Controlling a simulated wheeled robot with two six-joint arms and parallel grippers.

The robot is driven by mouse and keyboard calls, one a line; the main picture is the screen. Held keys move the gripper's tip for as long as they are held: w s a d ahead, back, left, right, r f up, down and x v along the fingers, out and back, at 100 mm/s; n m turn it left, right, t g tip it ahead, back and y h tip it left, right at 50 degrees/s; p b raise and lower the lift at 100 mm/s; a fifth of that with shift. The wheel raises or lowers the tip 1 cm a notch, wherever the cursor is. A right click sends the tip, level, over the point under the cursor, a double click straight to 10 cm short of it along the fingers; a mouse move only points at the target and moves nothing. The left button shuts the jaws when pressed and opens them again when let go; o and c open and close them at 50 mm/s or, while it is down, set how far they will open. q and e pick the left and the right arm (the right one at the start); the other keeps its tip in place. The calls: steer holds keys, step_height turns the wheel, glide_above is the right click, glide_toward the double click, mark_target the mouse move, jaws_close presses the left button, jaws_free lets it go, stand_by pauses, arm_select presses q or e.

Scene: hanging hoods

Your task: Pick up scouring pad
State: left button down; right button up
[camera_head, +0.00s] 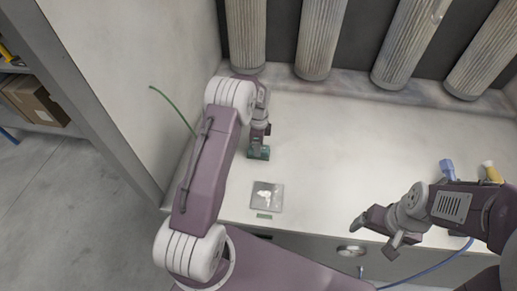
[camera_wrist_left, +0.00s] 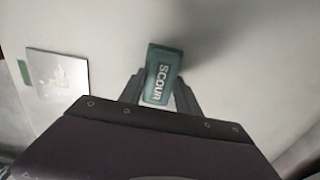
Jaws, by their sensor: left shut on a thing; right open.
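The scouring pad (camera_wrist_left: 162,76) is a green block with the word SCOUR on it. My left gripper (camera_wrist_left: 165,88) is shut on it, with a finger on each side. In the head view the pad (camera_head: 258,153) shows small and green at the tip of my left gripper (camera_head: 259,146), over the white bench top. I cannot tell whether it touches the bench. My right gripper (camera_head: 376,234) is open and empty at the front right, near the bench's front edge.
A flat grey square plate with white stuff on it (camera_head: 266,196) lies near the bench front, with a small green strip (camera_head: 264,215) below it. A blue bottle (camera_head: 447,168) and a yellow item (camera_head: 491,172) stand at right. The bench middle (camera_head: 340,150) is clear.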

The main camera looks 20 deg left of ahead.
arm_select(q)
step_height(320, 180, up, 4)
steer(key=shift+w+f, duration=0.15)
steer(key=shift+f, duration=0.1)
steer(key=s+d+r+b, duration=0.1)
steer(key=s+d+r, duration=0.2)
steer(key=d+r, duration=0.4)
steer(key=d, duration=0.4)
steer(key=shift+s+r, duration=0.25)
steer(key=shift+d, duration=0.1)
